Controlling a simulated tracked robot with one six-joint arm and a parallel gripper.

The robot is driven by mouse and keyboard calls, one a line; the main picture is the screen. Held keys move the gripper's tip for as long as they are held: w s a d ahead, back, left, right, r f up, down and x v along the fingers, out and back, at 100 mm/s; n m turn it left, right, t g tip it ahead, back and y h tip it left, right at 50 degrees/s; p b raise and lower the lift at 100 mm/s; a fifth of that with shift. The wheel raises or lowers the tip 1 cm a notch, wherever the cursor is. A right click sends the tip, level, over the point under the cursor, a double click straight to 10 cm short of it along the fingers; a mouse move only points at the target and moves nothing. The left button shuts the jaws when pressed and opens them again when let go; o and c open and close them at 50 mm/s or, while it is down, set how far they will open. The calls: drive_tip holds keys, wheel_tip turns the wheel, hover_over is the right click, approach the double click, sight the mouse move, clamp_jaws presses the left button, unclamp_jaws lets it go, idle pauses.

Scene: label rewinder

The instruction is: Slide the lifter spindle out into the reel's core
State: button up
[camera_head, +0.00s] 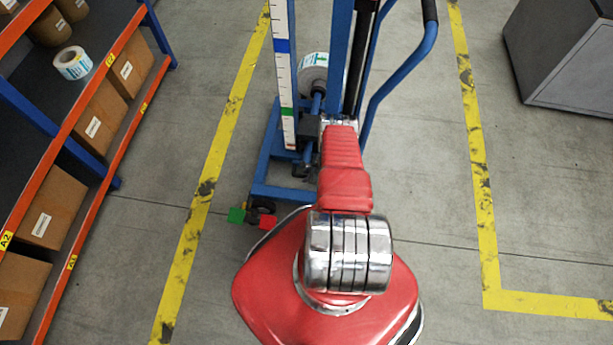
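The blue lifter (335,45) stands ahead of me with a tall mast and a low base frame. Its spindle (316,104) is a short blue rod pointing away from me, with a dark block at its near end. The white label reel (313,72) is just beyond the spindle's far end, partly hidden by the lifter's mast. I cannot tell whether the spindle tip is inside the reel's core or short of it. My red arm reaches toward the lifter and ends in a silver wrist beside the dark block. My gripper's fingers are hidden behind the arm.
An orange-edged rack (98,85) with boxes and a label roll (73,63) stands at left. A grey cabinet (565,50) is at right.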

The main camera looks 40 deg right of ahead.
drive_tip(key=shift+c, duration=0.6)
clamp_jaws()
